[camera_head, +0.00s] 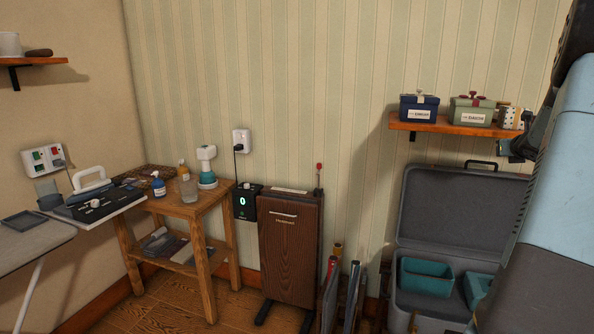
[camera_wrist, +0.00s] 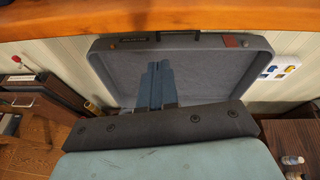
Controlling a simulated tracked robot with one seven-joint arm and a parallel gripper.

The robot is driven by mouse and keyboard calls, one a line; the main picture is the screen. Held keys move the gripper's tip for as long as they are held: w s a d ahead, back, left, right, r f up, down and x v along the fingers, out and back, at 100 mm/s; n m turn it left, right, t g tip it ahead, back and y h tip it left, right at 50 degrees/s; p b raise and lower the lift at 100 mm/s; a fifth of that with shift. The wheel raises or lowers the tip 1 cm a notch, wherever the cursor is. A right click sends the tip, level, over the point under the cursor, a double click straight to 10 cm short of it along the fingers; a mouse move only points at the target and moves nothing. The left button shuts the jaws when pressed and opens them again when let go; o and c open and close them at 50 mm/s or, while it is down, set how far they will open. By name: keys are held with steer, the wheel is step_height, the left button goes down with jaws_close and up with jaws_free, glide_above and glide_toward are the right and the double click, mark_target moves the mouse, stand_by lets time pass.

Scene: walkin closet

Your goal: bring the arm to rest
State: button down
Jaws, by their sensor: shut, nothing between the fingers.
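My arm (camera_head: 566,165), light blue with dark joints, stands raised along the right edge of the head view, close to the camera. It covers part of the open grey suitcase (camera_head: 437,215) and the right end of the wall shelf. In the wrist view my gripper (camera_wrist: 158,70) shows as two blue-grey fingers pressed together beyond a dark bolted bar. It is shut and empty. The fingers point toward the suitcase lid (camera_wrist: 215,75), which shows behind them. I cannot tell the distance between them.
The wooden shelf (camera_head: 450,128) bears gift boxes; a shelf edge (camera_wrist: 150,20) crosses the top of the wrist view. A brown trouser press (camera_head: 290,245), a wooden side table (camera_head: 190,210) and an ironing board (camera_head: 30,243) stand left. Little floor is free between the furniture.

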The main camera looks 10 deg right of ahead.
steer(key=a+r+n+y, duration=0.3)
steer(key=a+n, duration=0.5)
steer(key=a, duration=0.7)
steer(key=a+r+n+y, duration=0.3)
steer(key=a+n, duration=0.4)
steer(key=a, duration=0.8)
steer(key=s+a+n+g+y, duration=0.25)
steer(key=s+a+n, duration=0.65)
steer(key=a, duration=0.6)
steer(key=s+a+f+n+g+h, duration=0.1)
steer(key=s+a+f+n, duration=0.1)
steer(key=s+n, duration=0.3)
steer(key=s+a+f+n+g+h, duration=0.1)
steer(key=s+n, duration=0.4)
steer(key=s, duration=0.6)
steer(key=s+a+f+n+g+h, duration=0.1)
steer(key=s+a+f+n+g, duration=0.2)
steer(key=s, duration=0.5)
steer(key=shift+s+a+f+n, duration=0.4)
steer(key=shift+a+f+n, duration=0.35)
steer(key=shift+n, duration=0.35)
